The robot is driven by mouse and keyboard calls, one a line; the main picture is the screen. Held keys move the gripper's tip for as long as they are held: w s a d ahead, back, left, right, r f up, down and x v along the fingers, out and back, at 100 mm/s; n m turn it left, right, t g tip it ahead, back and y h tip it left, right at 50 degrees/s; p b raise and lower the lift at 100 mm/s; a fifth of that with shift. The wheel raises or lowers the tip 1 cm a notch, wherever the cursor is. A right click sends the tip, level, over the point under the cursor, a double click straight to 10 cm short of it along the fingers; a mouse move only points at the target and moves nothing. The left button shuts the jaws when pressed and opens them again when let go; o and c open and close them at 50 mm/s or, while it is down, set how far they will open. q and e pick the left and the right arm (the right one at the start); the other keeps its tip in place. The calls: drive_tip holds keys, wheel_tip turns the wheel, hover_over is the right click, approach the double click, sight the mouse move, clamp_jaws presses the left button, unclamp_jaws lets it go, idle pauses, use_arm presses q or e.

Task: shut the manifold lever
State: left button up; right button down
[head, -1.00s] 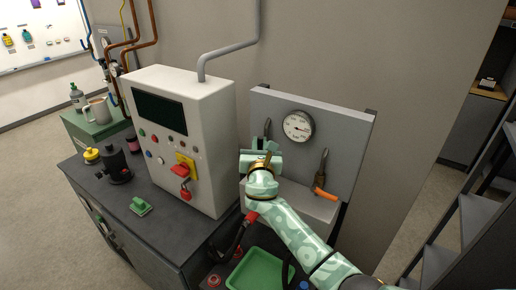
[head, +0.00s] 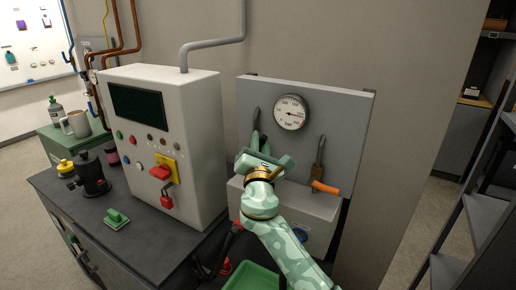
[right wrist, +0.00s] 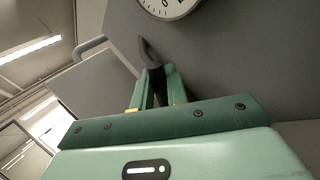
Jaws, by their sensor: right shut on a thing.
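The grey manifold panel (head: 350,125) stands on the right of the bench, with a round gauge (head: 289,112) on it. A dark upright lever-like part with a pointed tip (head: 256,117) is left of the gauge. My right gripper (head: 258,145) is shut around it; in the right wrist view the fingers (right wrist: 154,90) close on the dark part (right wrist: 149,55), whose tip sticks out beyond them. Its lower end is hidden by the gripper. A second fitting (head: 319,152) at right has an orange handle (head: 326,187) pointing sideways to the right. My left gripper is out of view.
A white control cabinet (head: 190,130) with a red switch stands close left of my right gripper. A grey ledge (head: 310,205) juts out below the manifold panel. A green tray (head: 250,277) lies in front. A shelf rack (head: 485,215) is at far right.

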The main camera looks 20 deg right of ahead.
drive_tip(key=shift+f, duration=0.1)
drive_tip(key=c, duration=1.5)
unclamp_jaws()
drive_tip(key=shift+o, duration=0.2)
drive_tip(key=shift+s, duration=0.1)
drive_tip(key=b+v, duration=0.1)
drive_tip(key=v, duration=1.5)
drive_tip(key=shift+s, duration=0.1)
